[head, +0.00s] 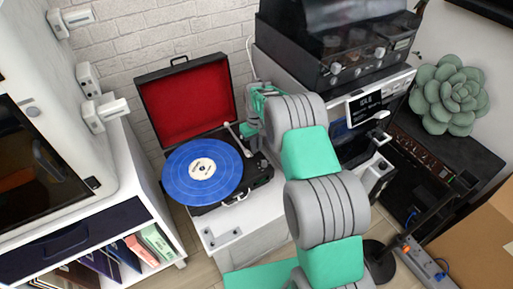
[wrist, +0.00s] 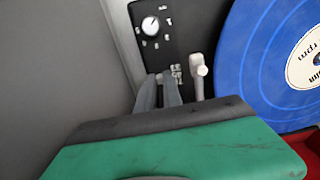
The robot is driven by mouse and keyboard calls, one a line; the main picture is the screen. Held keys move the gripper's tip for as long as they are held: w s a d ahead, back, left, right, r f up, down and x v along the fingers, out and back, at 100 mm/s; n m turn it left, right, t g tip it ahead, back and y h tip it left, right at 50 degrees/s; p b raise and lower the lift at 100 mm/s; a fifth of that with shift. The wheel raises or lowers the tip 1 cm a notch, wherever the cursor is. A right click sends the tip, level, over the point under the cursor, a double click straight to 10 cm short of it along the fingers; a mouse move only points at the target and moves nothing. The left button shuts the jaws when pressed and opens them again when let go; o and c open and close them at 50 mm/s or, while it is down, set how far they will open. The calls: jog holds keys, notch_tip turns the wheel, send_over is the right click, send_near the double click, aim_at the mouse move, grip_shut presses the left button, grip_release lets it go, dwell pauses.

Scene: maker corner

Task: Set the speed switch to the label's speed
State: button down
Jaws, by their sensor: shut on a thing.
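The blue record (head: 193,187) lies on the open record player (head: 262,177), with a cream label (head: 203,169) in its middle. In the wrist view the record (wrist: 262,62) shows a cut-off label (wrist: 307,64) with "rpm" on it; its number is not readable. My gripper (wrist: 160,79) points down at the dark control plate (wrist: 151,45), its narrow fingers closed together beside small white markings. The speed switch is hidden at the fingertips, so its setting cannot be told. In the head view my gripper (head: 254,138) is beside the player's right side, partly hidden by my arm.
A round white dial (wrist: 150,25) is on the same plate, and a pale upright post (wrist: 198,75) stands right of my fingers. The tonearm (head: 238,140) is beside the record. The red-lined lid (head: 188,104) stands open behind. A coffee machine (head: 335,45) stands at the back.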

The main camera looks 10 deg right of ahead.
jog(key=shift+w+a, duration=0.1)
jog(key=shift+w, duration=0.2)
jog(key=shift+s, duration=0.1)
jog(key=c, duration=1.5)
grip_release()
notch_tip(320, 180, up, 8)
jog(key=shift+f+p, duration=0.1)
jog(key=shift+p, duration=0.25)
